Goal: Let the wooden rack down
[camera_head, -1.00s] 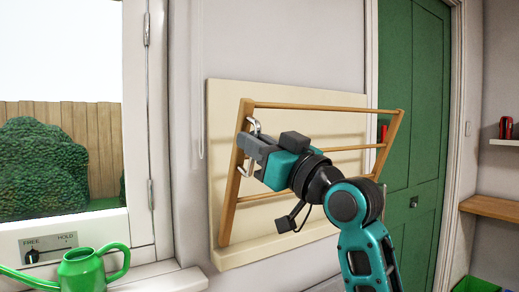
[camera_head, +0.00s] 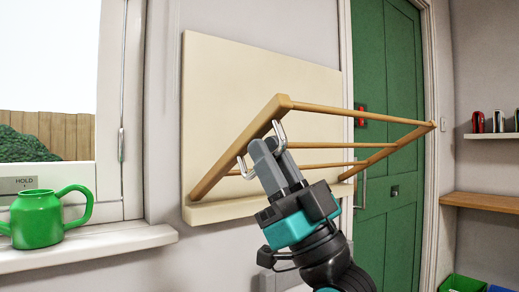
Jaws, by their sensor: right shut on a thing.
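The wooden rack (camera_head: 350,113) has two side rails and several crossbars, and is tilted out from a cream wall board (camera_head: 215,95). Its lower end is at the board's bottom ledge, and its top end leans out into the room. A metal handle (camera_head: 243,166) is on the rack's left side rail. My right gripper (camera_head: 263,155) is shut on this handle, coming from below right. The fingers hide the handle's middle. My left gripper is not in view.
A green watering can (camera_head: 38,219) stands on the white windowsill (camera_head: 90,248) at left. A green door (camera_head: 390,90) is behind the rack's right side. A wooden shelf (camera_head: 482,201) and a white shelf with cans (camera_head: 490,136) are at right.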

